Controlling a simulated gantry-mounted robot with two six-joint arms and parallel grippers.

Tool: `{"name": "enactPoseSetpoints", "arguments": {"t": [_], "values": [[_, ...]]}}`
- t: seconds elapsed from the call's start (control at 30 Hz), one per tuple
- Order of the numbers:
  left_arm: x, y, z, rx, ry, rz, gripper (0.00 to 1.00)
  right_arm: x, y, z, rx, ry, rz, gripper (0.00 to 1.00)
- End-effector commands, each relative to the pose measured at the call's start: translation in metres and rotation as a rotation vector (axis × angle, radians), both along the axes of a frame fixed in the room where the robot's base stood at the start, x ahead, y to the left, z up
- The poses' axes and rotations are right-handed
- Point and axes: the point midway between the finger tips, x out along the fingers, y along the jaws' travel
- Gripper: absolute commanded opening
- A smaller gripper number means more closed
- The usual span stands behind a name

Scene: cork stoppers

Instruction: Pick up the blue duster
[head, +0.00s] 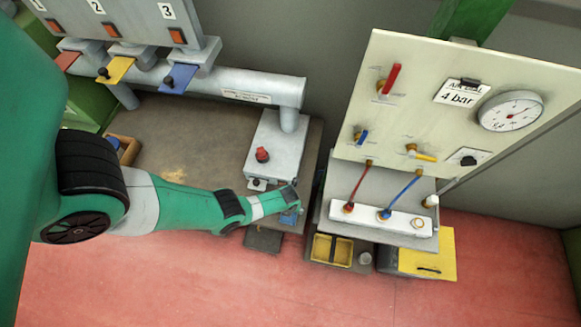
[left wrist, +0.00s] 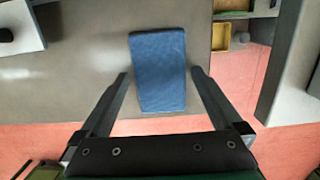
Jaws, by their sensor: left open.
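The blue duster (left wrist: 158,72) is a flat blue cloth pad lying on the brown bench top (left wrist: 90,60) near its front edge in the left wrist view. My left gripper (left wrist: 161,76) is open, its two fingers on either side of the duster with gaps between them and the cloth. I cannot tell how high the fingertips are above it. In the head view only a bit of the duster (head: 289,217) shows beside my left gripper (head: 294,208), which hides the rest. My right gripper is not in view.
A grey box with a red knob (head: 262,155) stands on the bench just behind my left gripper. To the right is a panel (head: 440,80) with hoses above a shelf. A yellow tray (head: 332,250) sits below it. Open red floor (head: 200,285) lies in front.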

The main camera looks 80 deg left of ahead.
Motion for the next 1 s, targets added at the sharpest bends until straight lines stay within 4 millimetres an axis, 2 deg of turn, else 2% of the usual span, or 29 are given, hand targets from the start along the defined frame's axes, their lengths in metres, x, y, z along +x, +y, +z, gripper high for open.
{"name": "enactPoseSetpoints", "arguments": {"t": [0.07,0.43,0.77,1.0], "values": [[0.000,0.000,0.001,0.000,0.000,0.000,0.98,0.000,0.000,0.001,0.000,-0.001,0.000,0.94],[0.000,0.000,0.001,0.000,0.000,0.000,0.32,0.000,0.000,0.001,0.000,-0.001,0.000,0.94],[0.001,0.000,0.006,0.000,-0.001,0.000,0.30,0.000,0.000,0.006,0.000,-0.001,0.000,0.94],[0.002,-0.001,0.034,0.001,-0.001,-0.005,0.30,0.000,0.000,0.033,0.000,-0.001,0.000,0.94]]}}
